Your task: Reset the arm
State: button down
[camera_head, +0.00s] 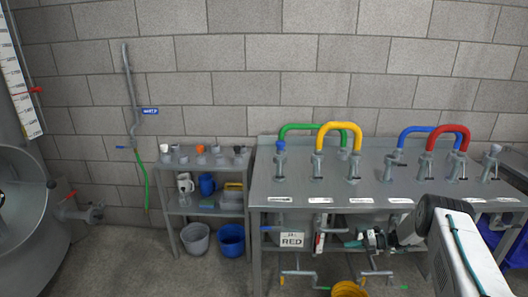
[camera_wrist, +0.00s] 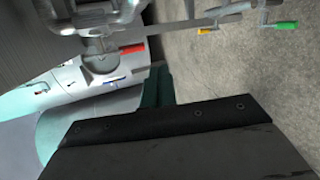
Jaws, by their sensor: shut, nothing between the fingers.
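My arm reaches in from the lower right in the head view, bent at a black joint. My gripper (camera_head: 355,242) points left, low in front of the steel table (camera_head: 262,196), just below its top edge. It is shut and empty, with small teal parts near its tip. In the wrist view a large dark block fills the bottom and a teal part shows behind it.
Coloured hoses, including a yellow one (camera_head: 339,126), arch over fittings on the table. A yellow bucket (camera_head: 349,289) stands on the floor below my gripper. A shelf (camera_head: 178,210) with buckets stands left; floor before it is clear.

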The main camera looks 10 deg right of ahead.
jog(key=s+a+n+g, duration=0.3)
jog(key=s+n+g, duration=0.1)
jog(key=s+n, duration=0.4)
jog(key=s+a+r+n+g+h, duration=0.25)
jog(key=s+r+n, duration=0.35)
jog(key=r, duration=0.5)
jog(key=s+a+r+n+g+h, duration=0.1)
jog(key=s+a+r+n+h, duration=0.2)
jog(key=r+n, duration=0.6)
jog(key=s+a+r+n+g+h, duration=0.1)
jog(key=s+a+r+n+h, duration=0.15)
jog(key=s+r+n, duration=0.7)
jog(key=s+a+r+n+t+h, duration=0.2)
jog(key=s+a+r, duration=0.1)
jog(key=s+r, duration=0.7)
jog(key=s+a+r+n+t+h, duration=0.3)
jog(key=s+a+r, duration=0.1)
jog(key=s+r, duration=0.6)
jog(key=s, duration=0.3)
jog(key=shift+a+r+n, duration=0.15)
jog(key=shift+a+n, duration=0.1)
jog(key=shift+n, duration=0.1)
